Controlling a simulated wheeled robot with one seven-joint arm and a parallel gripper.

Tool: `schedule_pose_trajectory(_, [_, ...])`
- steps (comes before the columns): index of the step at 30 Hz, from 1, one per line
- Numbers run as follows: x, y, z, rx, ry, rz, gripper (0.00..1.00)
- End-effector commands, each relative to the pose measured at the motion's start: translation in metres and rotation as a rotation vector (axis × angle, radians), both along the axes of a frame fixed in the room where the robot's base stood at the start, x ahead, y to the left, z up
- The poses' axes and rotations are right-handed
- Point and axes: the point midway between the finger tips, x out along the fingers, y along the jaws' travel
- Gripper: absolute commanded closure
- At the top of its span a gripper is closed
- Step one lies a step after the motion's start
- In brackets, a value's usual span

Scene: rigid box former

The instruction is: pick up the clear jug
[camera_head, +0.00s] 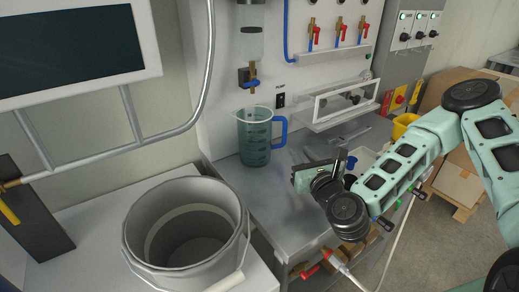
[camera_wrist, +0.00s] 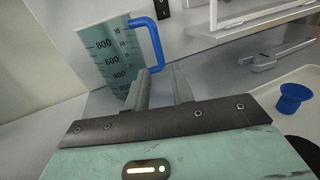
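The clear jug (camera_head: 255,137) stands upright on the grey metal bench, close to the back panel. It is a tinted see-through measuring jug with a blue handle on its right side. In the wrist view the jug (camera_wrist: 108,57) is at the upper left, with number marks on its wall and its blue handle toward the middle. My gripper (camera_head: 297,179) is to the right of and in front of the jug, apart from it. In the wrist view my gripper (camera_wrist: 164,82) has its two fingers spread with nothing between them, and the left finger overlaps the jug's lower right edge in the picture.
A large grey bucket (camera_head: 187,232) stands at the front left. A blue cup (camera_wrist: 292,97) is on a white tray (camera_wrist: 270,92) at the right. A clear-fronted box (camera_head: 340,103) and red-handled valves (camera_head: 337,35) are on the back panel. Bare bench lies before the jug.

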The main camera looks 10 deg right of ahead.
Motion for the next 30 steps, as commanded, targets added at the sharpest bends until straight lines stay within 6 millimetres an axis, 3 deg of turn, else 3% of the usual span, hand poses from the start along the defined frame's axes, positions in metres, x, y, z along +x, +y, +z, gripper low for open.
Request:
schedule_pose_trajectory(9, [0.064,0.006,0.004,-0.001,-0.002,-0.001,0.76])
schedule_pose_trajectory(17, [0.083,0.009,0.003,-0.001,0.000,0.001,0.76])
schedule_pose_trajectory(25, [0.119,0.015,0.008,-0.003,-0.001,-0.001,0.76])
schedule_pose_trajectory(30, [0.132,0.016,0.006,0.000,0.000,0.000,0.76])
